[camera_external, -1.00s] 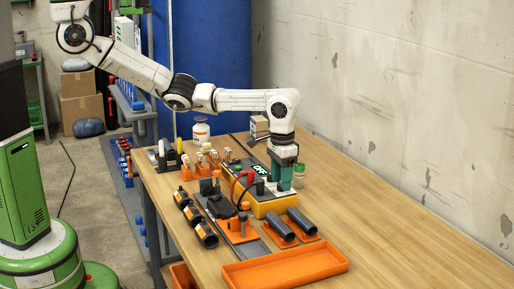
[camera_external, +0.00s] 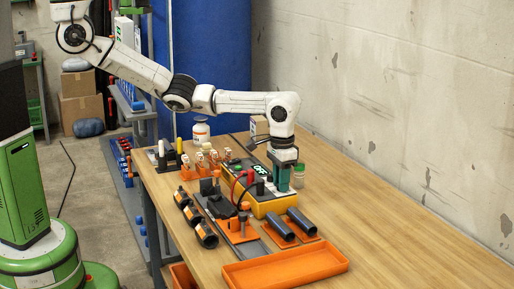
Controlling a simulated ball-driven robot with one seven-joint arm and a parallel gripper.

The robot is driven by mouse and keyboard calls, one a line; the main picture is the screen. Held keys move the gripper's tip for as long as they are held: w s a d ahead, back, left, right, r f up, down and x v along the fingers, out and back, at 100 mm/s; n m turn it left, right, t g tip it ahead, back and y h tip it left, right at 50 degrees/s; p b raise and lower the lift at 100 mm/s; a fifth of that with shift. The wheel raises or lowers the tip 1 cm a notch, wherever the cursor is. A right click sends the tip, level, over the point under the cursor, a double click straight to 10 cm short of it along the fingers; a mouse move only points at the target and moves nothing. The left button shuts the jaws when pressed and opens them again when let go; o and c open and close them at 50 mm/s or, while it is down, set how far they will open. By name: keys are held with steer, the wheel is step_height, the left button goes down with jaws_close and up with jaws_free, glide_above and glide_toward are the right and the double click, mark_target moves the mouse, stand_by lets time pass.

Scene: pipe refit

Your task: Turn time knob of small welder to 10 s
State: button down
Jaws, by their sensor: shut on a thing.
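The small welder (camera_external: 270,208) is a yellow-orange box with a dark top panel on the wooden table. Its lit display (camera_external: 261,170) seems to read "OFF". My gripper (camera_external: 281,186) points straight down over the right part of the welder's panel, with its green fingers at the panel. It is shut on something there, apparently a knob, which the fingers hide. I cannot read the knob's setting. Red and black leads (camera_external: 238,188) stand at the welder's left side.
An orange tray (camera_external: 286,281) lies at the front. Two dark pipes (camera_external: 302,220) rest on orange holders beside the welder. Black cylinders (camera_external: 205,235) lie at the left edge. A white bottle (camera_external: 201,131) stands behind. The table's right side is clear.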

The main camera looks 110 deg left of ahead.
steer(key=shift+m, duration=0.3)
steer(key=m+p, duration=0.1)
steer(key=m, duration=0.1)
steer(key=shift+r+m+p, duration=0.1)
steer(key=shift+m+p, duration=0.2)
steer(key=shift+p, duration=0.05)
steer(key=shift+m+p, duration=0.65)
steer(key=shift+m, duration=1.55)
steer(key=c, duration=0.9)
jaws_free()
step_height(320, 180, up, 11)
steer(key=shift+f+b, duration=0.2)
steer(key=shift+b, duration=0.2)
